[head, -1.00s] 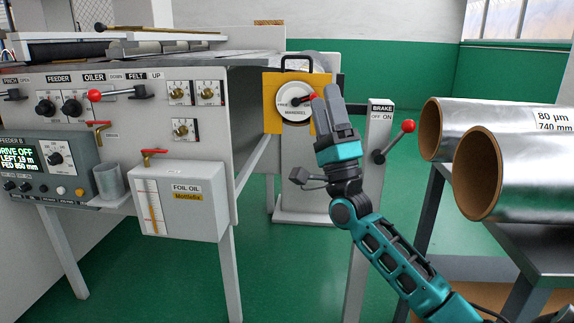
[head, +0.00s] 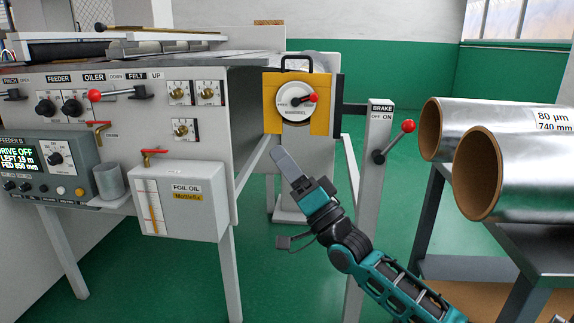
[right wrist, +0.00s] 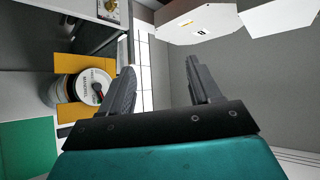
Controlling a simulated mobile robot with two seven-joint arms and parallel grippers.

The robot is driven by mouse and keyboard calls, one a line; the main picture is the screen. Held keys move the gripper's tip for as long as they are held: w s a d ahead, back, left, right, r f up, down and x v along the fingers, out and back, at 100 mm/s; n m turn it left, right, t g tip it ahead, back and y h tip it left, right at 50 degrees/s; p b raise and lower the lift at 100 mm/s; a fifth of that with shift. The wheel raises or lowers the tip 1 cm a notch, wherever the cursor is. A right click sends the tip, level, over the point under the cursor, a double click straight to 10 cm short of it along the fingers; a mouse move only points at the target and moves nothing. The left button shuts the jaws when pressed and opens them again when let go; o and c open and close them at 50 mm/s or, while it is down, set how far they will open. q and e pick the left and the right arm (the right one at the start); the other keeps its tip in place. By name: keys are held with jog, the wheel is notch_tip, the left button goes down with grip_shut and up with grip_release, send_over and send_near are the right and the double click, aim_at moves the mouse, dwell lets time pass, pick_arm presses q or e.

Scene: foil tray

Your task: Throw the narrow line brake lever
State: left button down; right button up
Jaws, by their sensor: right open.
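The brake lever (head: 395,141) is a dark rod with a red ball knob, pivoted on a narrow grey post (head: 374,190) under a BRAKE plate (head: 381,112) marked OFF and ON. The rod leans up to the right, the ON side. My right gripper (head: 280,155) is to the left of the post, below the yellow mandrel unit, and touches neither. Its two fingers stand apart and empty in the right wrist view (right wrist: 162,75). The lever does not show in the right wrist view. My left gripper is in no view.
The yellow mandrel unit (head: 270,118) has a round dial with a red knob; it also shows in the right wrist view (right wrist: 68,112). Large foil rolls (head: 520,180) lie on a rack (head: 545,250) right of the post. The grey machine (head: 215,150) with its panel stands left.

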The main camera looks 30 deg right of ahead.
dwell(0.4)
jog(key=s+a+f+n+g, duration=0.35)
jog(key=a+f, duration=0.25)
jog(key=f, duration=0.3)
jog(key=s+a+f+n+g, duration=0.2)
jog(key=a+f+g, duration=0.3)
jog(key=f, duration=0.5)
jog(key=s+a+f+n+g, duration=0.5)
jog(key=s+a+f, duration=0.4)
jog(key=s+f, duration=0.3)
pick_arm(q)
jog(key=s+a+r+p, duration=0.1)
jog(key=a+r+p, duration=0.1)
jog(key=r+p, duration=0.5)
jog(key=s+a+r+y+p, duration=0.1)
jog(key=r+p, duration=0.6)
jog(key=p, duration=0.8)
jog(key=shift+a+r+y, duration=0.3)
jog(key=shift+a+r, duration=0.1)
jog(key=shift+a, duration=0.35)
pick_arm(e)
jog(key=s+d+r+h, duration=0.1)
jog(key=d+r, duration=0.1)
jog(key=r, duration=0.5)
jog(key=s+d+r+h, duration=0.1)
jog(key=s+d+r, duration=0.1)
jog(key=r, duration=0.5)
jog(key=shift+d+r, duration=0.15)
jog(key=shift+d, duration=0.4)
